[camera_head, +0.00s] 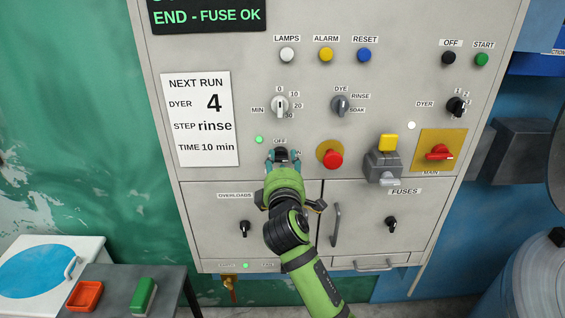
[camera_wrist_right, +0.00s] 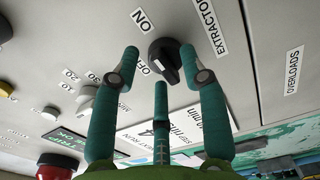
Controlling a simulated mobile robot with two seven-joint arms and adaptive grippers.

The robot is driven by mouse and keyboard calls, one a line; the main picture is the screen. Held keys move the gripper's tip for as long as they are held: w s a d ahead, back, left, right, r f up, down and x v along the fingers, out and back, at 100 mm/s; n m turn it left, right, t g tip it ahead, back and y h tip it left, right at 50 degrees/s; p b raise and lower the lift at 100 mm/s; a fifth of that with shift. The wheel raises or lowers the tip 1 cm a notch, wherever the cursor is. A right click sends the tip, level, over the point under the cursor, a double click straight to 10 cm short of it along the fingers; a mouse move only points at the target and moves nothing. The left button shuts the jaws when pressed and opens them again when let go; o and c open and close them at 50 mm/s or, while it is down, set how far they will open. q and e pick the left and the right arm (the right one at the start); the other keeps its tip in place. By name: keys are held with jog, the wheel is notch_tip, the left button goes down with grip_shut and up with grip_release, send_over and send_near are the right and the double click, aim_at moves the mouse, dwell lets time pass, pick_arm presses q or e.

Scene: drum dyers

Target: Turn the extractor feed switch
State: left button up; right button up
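The extractor feed switch is a black rotary knob (camera_wrist_right: 165,60) on the grey panel, with OFF and ON labels beside it and a partly cut-off EXTRACTOR label nearby. In the head view my right gripper (camera_head: 281,157) covers most of it, just below the OFF label. In the right wrist view the right gripper (camera_wrist_right: 160,58) is open, with its teal fingers spread on either side of the knob. The right fingertip is very close to the knob; I cannot tell whether it touches. A gap shows on the left side. My left gripper is not in view.
A red push button (camera_head: 332,159) on a yellow plate sits just right of the gripper. A grey lever box (camera_head: 382,165) and a red main switch (camera_head: 438,152) are farther right. A drawer-like door handle (camera_head: 335,224) projects below. A lit green lamp (camera_head: 259,139) is up-left.

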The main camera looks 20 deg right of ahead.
jog(key=shift+s+a, duration=0.15)
jog(key=shift+s, duration=0.05)
jog(key=v, duration=1.1)
jog(key=shift+s, duration=0.3)
